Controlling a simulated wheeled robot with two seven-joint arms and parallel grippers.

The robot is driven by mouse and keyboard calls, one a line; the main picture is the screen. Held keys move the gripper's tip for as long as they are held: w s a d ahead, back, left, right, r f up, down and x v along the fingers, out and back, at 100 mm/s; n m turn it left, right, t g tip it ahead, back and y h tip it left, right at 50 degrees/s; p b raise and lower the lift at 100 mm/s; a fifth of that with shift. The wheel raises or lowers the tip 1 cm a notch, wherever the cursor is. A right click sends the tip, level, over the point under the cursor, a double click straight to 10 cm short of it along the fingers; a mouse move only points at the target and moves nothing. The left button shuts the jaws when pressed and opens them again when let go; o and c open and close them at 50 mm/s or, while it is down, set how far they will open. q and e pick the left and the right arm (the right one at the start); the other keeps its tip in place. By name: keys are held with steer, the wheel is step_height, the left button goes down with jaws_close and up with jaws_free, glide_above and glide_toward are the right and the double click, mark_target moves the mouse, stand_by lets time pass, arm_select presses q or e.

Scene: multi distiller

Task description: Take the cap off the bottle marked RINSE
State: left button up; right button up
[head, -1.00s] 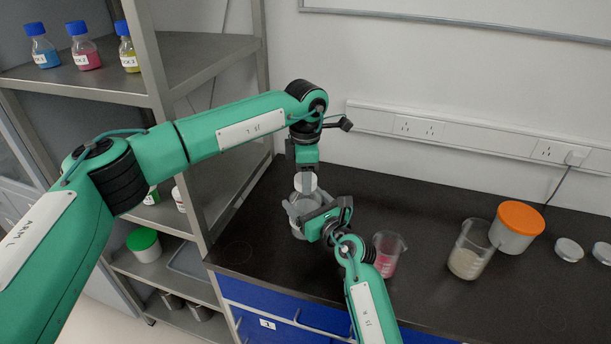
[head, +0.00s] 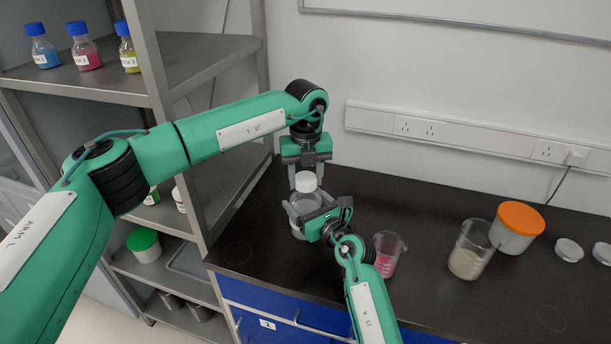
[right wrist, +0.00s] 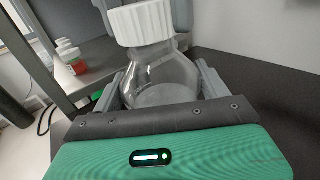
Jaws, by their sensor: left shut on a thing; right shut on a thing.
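A clear glass bottle (head: 300,207) with a white ribbed cap (head: 305,182) stands upright at the left of the black bench. The bottle (right wrist: 160,80) and cap (right wrist: 140,24) also show in the right wrist view. The cap sits on the bottle's neck. My left gripper (head: 306,180) points down from above, one finger on each side of the cap, and is shut on it. My right gripper (head: 308,213) is shut around the bottle's body from the front right. No RINSE marking can be read on the bottle from here.
A beaker of pink liquid (head: 386,262) stands close to my right arm. A beaker of pale contents (head: 467,262), an orange-lidded tub (head: 516,228) and loose discs (head: 569,250) are further right. A metal shelf unit (head: 200,67) with capped bottles rises at the left.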

mark_target(306, 177)
arm_select(q)
steer(key=n, duration=1.2)
steer(key=shift+w+r+n, duration=0.1)
steer(key=shift+n, duration=0.2)
steer(key=shift+r, duration=0.1)
steer(key=shift+r, duration=1)
steer(key=shift+r, duration=2)
arm_select(e)
steer(key=o, duration=1.9)
